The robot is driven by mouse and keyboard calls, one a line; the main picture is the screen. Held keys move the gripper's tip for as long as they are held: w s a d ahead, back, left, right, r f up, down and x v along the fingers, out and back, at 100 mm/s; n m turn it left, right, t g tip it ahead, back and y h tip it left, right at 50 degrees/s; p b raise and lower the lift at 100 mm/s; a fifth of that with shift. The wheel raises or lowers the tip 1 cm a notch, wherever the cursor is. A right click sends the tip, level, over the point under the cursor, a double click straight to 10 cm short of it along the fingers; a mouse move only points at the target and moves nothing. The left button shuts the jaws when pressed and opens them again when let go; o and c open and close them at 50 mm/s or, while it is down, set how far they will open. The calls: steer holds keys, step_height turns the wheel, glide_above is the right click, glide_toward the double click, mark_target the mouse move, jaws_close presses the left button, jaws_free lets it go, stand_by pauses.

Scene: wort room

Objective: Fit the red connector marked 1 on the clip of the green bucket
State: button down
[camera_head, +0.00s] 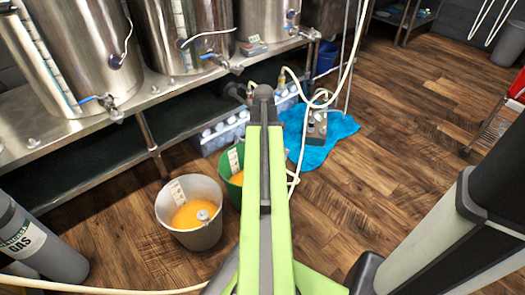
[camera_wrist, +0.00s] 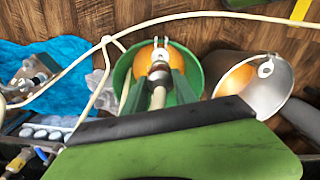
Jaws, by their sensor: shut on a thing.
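The green bucket (camera_wrist: 195,62) holds orange liquid and sits in the upper middle of the wrist view; it also shows beside my arm in the head view (camera_head: 224,166). A small pale clip (camera_wrist: 160,52) is at the bucket, just beyond my fingertips. My gripper (camera_wrist: 159,78) is over the bucket, its two dark green fingers closed on a grey and dark connector (camera_wrist: 158,70) with a pale hose (camera_wrist: 158,97) running back from it. I see no red colour or number on this connector. The gap between connector and clip cannot be judged. My arm hides the gripper in the head view.
A grey bucket (camera_head: 188,242) with orange liquid and its own clip (camera_wrist: 265,69) stands next to the green one. A blue cloth (camera_head: 325,140), a pale loose hose (camera_head: 292,180) and steel tanks (camera_head: 80,55) on a shelf are near.

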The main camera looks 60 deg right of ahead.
steer(key=shift+f+b, duration=3.35)
steer(key=shift+f, duration=0.15)
steer(key=shift+f+b, duration=1.3)
steer(key=c, duration=0.9)
jaws_free()
steer(key=shift+r, duration=0.1)
step_height(320, 180, up, 18)
steer(key=p, duration=1.7)
steer(key=shift+f+p, duration=0.25)
steer(key=shift+p, duration=0.1)
steer(key=shift+f, duration=0.1)
